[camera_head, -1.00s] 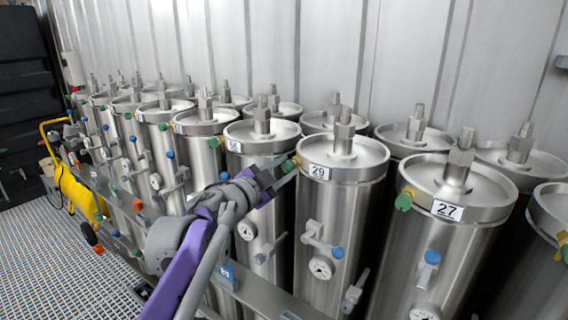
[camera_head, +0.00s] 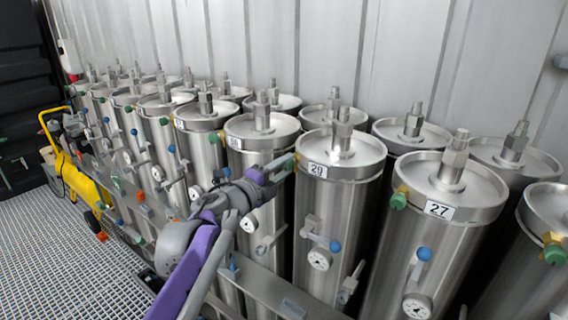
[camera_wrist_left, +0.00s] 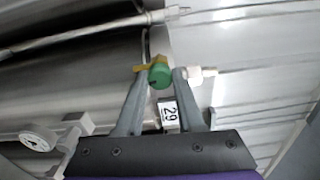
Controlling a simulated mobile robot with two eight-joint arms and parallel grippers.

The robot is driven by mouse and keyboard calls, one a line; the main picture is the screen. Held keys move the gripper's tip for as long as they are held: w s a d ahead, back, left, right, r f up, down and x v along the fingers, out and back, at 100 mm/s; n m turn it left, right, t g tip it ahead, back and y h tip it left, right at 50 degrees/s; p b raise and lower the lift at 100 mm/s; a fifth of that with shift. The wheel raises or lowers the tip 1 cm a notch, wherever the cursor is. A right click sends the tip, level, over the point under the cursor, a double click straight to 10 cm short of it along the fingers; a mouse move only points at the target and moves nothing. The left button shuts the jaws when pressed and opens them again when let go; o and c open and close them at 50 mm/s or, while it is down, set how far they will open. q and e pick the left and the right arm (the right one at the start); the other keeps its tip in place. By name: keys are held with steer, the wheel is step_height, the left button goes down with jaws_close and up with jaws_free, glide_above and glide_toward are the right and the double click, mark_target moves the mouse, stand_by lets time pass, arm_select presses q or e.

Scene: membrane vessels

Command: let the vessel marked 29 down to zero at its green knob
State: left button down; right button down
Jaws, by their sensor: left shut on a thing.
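The vessel marked 29 (camera_head: 330,222) is an upright steel cylinder with a flat lid, a bolt on top and a white "29" label (camera_head: 317,170), which also shows sideways in the wrist view (camera_wrist_left: 170,112). Its green knob (camera_wrist_left: 159,76) sits on a brass fitting near the upper rim. My left gripper (camera_head: 287,164) reaches in from the left to that knob and is shut on it; the knob shows between the fingertips in the wrist view. In the head view the fingers mostly hide the knob. A round white gauge (camera_head: 319,259) and a blue knob (camera_head: 335,246) are lower on the vessel. My right gripper is not in view.
The vessel marked 27 (camera_head: 415,245) stands close on the right, with its own green knob (camera_head: 399,200). Several similar vessels stand tightly on the left and behind. The grating floor (camera_head: 60,260) is open at lower left.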

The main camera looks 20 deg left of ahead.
arm_select(q)
steer(key=shift+m, duration=0.6)
steer(key=c, duration=0.5)
jaws_free()
steer(key=v, duration=1)
steer(key=shift+s+a+b, duration=0.15)
steer(key=shift+s+b, duration=0.15)
steer(key=shift+s, duration=0.1)
